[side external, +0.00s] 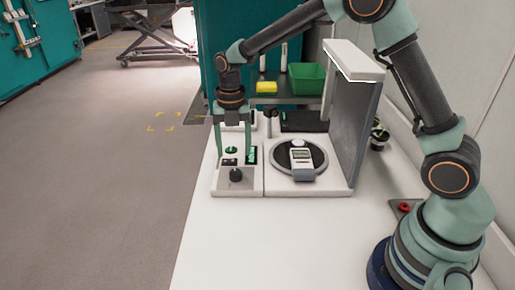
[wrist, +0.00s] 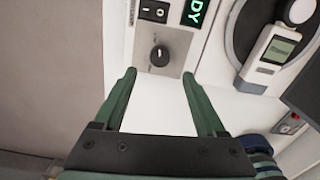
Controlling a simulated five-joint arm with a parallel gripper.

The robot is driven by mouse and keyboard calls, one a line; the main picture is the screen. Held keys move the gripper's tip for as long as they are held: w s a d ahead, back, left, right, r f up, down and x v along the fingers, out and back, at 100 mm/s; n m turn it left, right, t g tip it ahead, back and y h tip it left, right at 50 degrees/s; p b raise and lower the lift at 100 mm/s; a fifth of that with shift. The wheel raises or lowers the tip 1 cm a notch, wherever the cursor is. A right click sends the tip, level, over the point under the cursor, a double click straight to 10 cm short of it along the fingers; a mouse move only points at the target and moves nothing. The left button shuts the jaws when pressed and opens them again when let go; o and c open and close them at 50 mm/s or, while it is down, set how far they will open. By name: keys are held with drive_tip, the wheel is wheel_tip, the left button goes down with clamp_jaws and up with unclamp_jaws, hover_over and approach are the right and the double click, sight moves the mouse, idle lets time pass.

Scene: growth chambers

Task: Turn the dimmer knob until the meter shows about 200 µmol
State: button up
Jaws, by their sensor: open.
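The dimmer knob (side external: 236,175) is a black round knob on the front of the pale control panel. In the wrist view the knob (wrist: 160,55) has a light pointer mark and sits on a grey plate, just ahead of my fingertips. My gripper (wrist: 159,74) is open and empty, its green fingers spread to either side below the knob and apart from it. In the side view my gripper (side external: 232,152) points down over the panel, above and behind the knob. The handheld meter (side external: 301,163) lies on a dark round plate; its screen (wrist: 279,49) is lit, but I cannot read the number.
A black rocker switch (wrist: 154,11) and a green display (wrist: 195,12) showing "DY" lie beyond the knob. A lamp hood (side external: 353,60) stands over the plate (side external: 322,155). A green bin (side external: 306,79) and yellow sponge (side external: 266,87) are behind.

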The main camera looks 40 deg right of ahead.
sight(235, 172)
wheel_tip(235, 172, down, 7)
drive_tip(key=shift+f, duration=0.1)
idle(0.3)
clamp_jaws()
